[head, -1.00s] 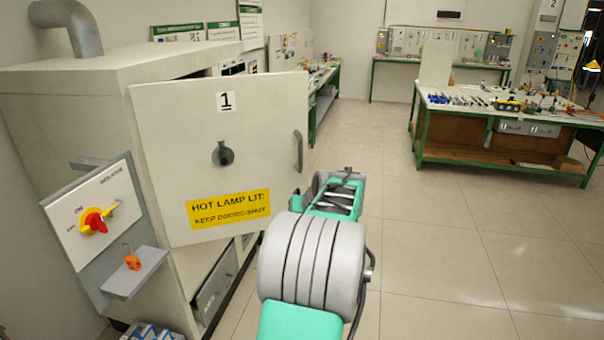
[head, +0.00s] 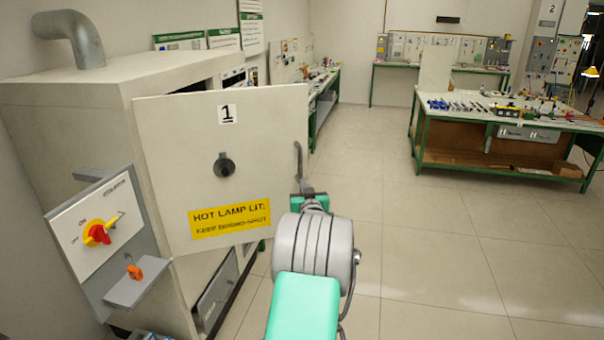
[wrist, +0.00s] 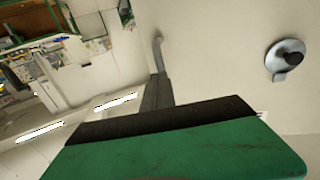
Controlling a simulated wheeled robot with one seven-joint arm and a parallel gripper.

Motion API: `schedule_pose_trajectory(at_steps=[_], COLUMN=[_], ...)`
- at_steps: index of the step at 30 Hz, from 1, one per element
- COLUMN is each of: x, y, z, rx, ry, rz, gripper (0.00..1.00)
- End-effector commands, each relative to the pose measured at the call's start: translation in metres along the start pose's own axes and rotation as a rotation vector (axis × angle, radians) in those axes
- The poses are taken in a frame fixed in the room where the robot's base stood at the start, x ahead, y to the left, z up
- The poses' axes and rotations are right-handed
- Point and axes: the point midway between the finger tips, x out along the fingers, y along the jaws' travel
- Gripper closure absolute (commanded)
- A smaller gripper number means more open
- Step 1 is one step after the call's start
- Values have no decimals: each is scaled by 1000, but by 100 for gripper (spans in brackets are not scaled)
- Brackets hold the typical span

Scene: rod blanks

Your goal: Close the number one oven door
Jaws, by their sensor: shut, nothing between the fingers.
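The number one oven door (head: 165,150) stands open, swung out from the oven (head: 70,125). It bears a "1" label, a round knob or peephole (head: 225,166) and a yellow warning sign. Its grey bar handle (head: 298,160) is at its right edge. My gripper (head: 307,187) is shut and empty, close to the lower end of the handle. In the wrist view, my narrow shut fingers (wrist: 157,92) point at the door face, and the handle (wrist: 159,48) rises just beyond their tips. I cannot tell whether they touch it.
A switch panel (head: 75,240) with a red and yellow knob and a small shelf (head: 135,283) with an orange item stand left of the door. A green-framed workbench (head: 500,160) is at the right. The tiled floor (head: 430,255) between is clear.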

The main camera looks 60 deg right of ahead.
Motion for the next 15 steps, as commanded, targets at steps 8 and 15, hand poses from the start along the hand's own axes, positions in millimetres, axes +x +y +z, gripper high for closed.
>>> schedule_pose_trajectory(at_steps=[8,15], x=[51,61], y=[0,0], z=[-2,1], rx=[1,1], ry=[-1,-2], rz=[-1,1], gripper=[100,100])
